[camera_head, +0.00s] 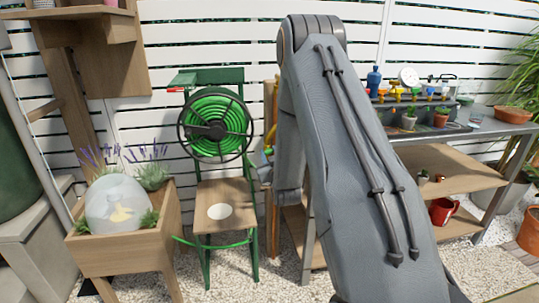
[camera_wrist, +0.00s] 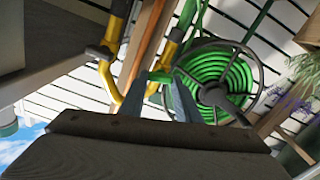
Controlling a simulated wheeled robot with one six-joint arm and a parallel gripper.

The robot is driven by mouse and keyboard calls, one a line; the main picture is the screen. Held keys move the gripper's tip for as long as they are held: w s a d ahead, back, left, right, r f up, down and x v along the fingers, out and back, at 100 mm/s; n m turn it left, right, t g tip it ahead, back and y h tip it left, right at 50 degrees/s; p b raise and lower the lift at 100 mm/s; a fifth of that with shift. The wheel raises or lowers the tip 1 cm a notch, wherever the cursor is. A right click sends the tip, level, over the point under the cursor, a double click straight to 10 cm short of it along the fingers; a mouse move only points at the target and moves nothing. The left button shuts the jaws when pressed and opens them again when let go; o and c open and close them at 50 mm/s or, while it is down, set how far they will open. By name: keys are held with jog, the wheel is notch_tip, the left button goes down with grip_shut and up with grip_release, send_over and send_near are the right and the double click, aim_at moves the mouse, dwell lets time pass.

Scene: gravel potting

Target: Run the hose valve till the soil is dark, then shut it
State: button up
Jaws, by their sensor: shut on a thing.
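In the wrist view my gripper (camera_wrist: 163,88) is shut on a small green lever (camera_wrist: 158,77), which I take for the valve handle. The lever is beside yellow pipework (camera_wrist: 116,50) and in front of a wooden post (camera_wrist: 148,40). The green hose (camera_head: 206,142) is coiled on a dark reel, also in the wrist view (camera_wrist: 222,80). I see no running water, and the soil's shade cannot be told.
A wooden planter (camera_head: 128,256) with lavender and a clear dome (camera_head: 118,203) stands at left. The reel's green stand (camera_head: 221,76) is left of my arm. A potting bench (camera_head: 455,135) with pots and a red watering can (camera_head: 444,210) is at right. Gravel covers the ground.

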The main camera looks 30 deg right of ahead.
jog(key=n, duration=0.7)
jog(key=shift+a, duration=0.15)
jog(key=n, duration=0.4)
jog(key=shift+f+b, duration=0.15)
jog(key=shift+b, duration=0.2)
jog(key=shift+a+f+n, duration=0.1)
jog(key=shift+n, duration=1.8)
jog(key=o, duration=1)
jog(key=shift+o, duration=0.2)
jog(key=v, duration=0.7)
jog(key=shift+s, duration=0.35)
jog(key=shift+a, duration=0.1)
